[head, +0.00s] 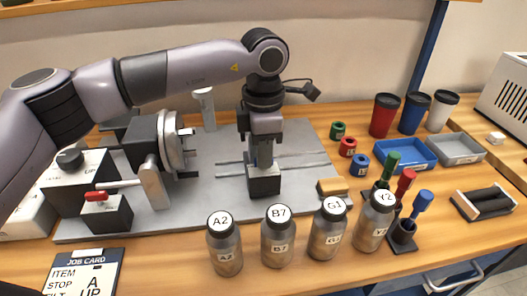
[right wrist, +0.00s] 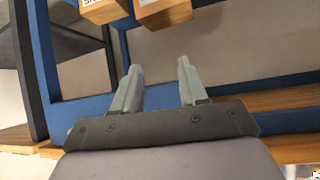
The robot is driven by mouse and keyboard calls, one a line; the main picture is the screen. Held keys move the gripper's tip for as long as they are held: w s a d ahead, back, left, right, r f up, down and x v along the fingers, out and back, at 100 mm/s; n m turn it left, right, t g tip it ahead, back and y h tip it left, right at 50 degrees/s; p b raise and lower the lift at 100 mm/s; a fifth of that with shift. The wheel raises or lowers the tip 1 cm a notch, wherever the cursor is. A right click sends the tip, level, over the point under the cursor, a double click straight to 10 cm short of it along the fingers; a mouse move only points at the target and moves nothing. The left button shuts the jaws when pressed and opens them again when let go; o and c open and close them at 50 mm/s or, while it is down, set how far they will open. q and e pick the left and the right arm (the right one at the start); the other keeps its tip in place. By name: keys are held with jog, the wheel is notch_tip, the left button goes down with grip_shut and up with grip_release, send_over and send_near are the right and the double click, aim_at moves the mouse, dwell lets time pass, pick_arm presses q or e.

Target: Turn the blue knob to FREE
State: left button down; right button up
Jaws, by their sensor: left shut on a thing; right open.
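My left gripper (head: 264,163) points straight down onto the top of a dark block (head: 264,184) on the grey machine bed. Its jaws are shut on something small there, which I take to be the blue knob. The fingers hide it, so neither its colour, its pointer nor any FREE marking shows. My right gripper (right wrist: 157,82) shows only in the right wrist view. It is open, with nothing between its fingers.
The grey bed (head: 220,205) carries a chuck (head: 172,145) left of the block. A red-handled switch box (head: 106,215) stands further left. Several labelled bottles (head: 279,240) line the front. Cups (head: 384,115), coloured holders and blue and grey trays (head: 405,165) stand right.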

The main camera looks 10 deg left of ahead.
dwell(0.3)
pick_arm(q)
jog(key=c, duration=1.2)
grip_release()
jog(key=shift+o, duration=0.2)
jog(key=shift+r, duration=0.15)
notch_tip(320, 180, up, 7)
notch_tip(320, 180, up, 7)
jog(key=p, duration=0.5)
jog(key=shift+p, duration=0.3)
